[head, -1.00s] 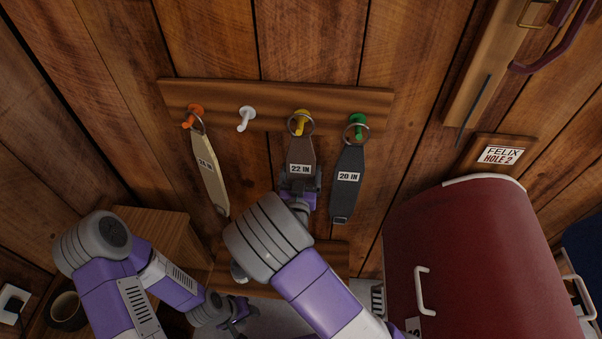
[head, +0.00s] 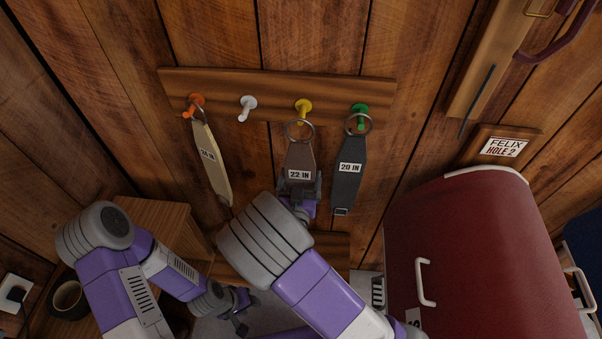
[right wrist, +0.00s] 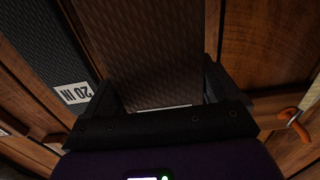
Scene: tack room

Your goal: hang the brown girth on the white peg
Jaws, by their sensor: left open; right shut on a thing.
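The brown girth (head: 301,158), tagged 22 IN, hangs upright with its metal ring at the top. The ring is just below and in front of the yellow peg (head: 303,106); I cannot tell whether it is fully clear of the tip. My right gripper (head: 299,188) is shut on the girth below its tag. In the right wrist view the girth (right wrist: 150,50) lies between the fingers. The white peg (head: 246,108) is bare, left of the yellow one. My left gripper (head: 241,327) is open and empty, low in the head view.
A cream girth (head: 212,165) hangs on the orange peg (head: 194,104), a black girth (head: 347,170) on the green peg (head: 360,112). All pegs sit on a wooden rail (head: 225,85). A dark red cabinet (head: 470,240) stands at right, a wooden cabinet (head: 160,218) at left.

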